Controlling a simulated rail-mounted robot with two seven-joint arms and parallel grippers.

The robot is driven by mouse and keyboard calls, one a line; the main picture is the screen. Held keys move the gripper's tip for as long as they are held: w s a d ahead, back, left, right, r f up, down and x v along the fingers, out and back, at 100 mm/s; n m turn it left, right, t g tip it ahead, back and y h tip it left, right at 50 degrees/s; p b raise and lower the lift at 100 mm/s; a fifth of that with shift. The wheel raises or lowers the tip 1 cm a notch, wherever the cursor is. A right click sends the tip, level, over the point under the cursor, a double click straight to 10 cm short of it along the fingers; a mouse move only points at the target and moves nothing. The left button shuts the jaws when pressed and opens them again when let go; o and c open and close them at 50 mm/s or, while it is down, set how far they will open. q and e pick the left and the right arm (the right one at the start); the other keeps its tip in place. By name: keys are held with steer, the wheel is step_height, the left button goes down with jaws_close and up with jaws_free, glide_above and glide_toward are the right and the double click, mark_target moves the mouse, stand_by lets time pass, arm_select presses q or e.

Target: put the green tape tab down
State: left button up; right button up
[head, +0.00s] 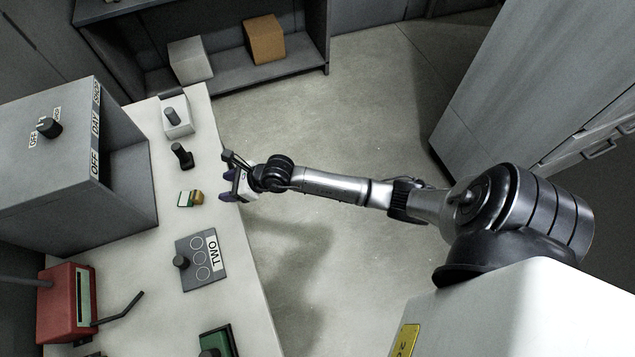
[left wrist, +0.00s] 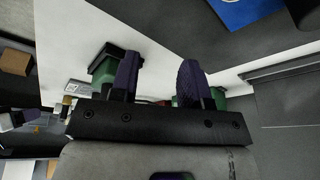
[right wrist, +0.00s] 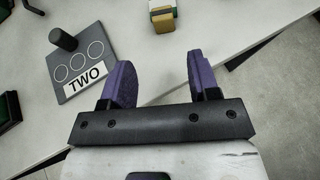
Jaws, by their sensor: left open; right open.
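A grey plate marked TWO (head: 195,272) with a dark peg stands nearer on the table. A black peg (head: 182,156) and a white block (head: 177,118) are beyond the piece. A grey cabinet (head: 60,190), red box (head: 55,315) and green box (head: 216,343) also stand there. Floor is clear rightward.

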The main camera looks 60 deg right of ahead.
steer(key=s+a+r+m+t+y, duration=0.2)
steer(key=s+a+r+m+t, duration=0.2)
steer(key=r+m+t, duration=0.4)
steer(key=s+d+r+m+h, duration=0.3)
steer(key=s+d+m+h, duration=0.3)
steer(key=m+h, duration=0.85)
steer(key=s+d+f+m+g+y, duration=0.2)
steer(key=s+f+m+g, duration=0.7)
steer(key=m, duration=0.5)
steer(key=s+a+f+m+g+y, duration=0.1)
steer(key=s+a+g+y, duration=0.1)
steer(key=s, duration=0.5)
steer(key=s+a+f+m+g+y, duration=0.1)
steer(key=s+a+g+y, duration=0.2)
steer(key=s, duration=0.4)
steer(key=shift+a+f+g, duration=0.25)
steer(key=shift+a+g, duration=0.55)
steer(key=shift+a, duration=0.25)
